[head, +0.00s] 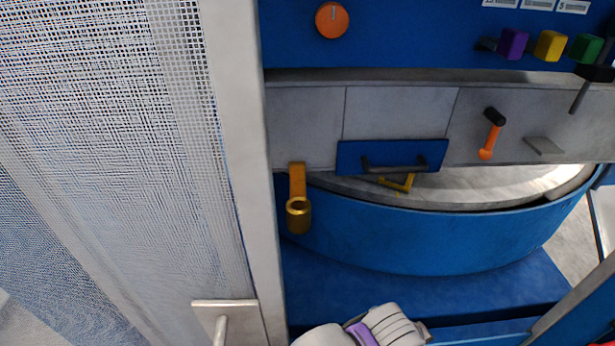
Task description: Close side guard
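The side guard (233,130) is a pale-framed panel with white mesh, filling the left of the head view. It stands beside the blue machine's opening, whose interior shows to its right. A plate with a handle (222,328) sits low on the guard, cut by the bottom edge of the view. A white, rounded part of my own arm with a purple band shows at the bottom centre, to the right of the handle and apart from it. I cannot see the fingers of either gripper.
Inside the machine are a round grey table with a blue rim (430,240), a brass-coloured fitting (298,212), a blue block with a dark handle (392,156) and an orange lever (490,140). An orange knob (332,20) and purple, yellow and green blocks sit above.

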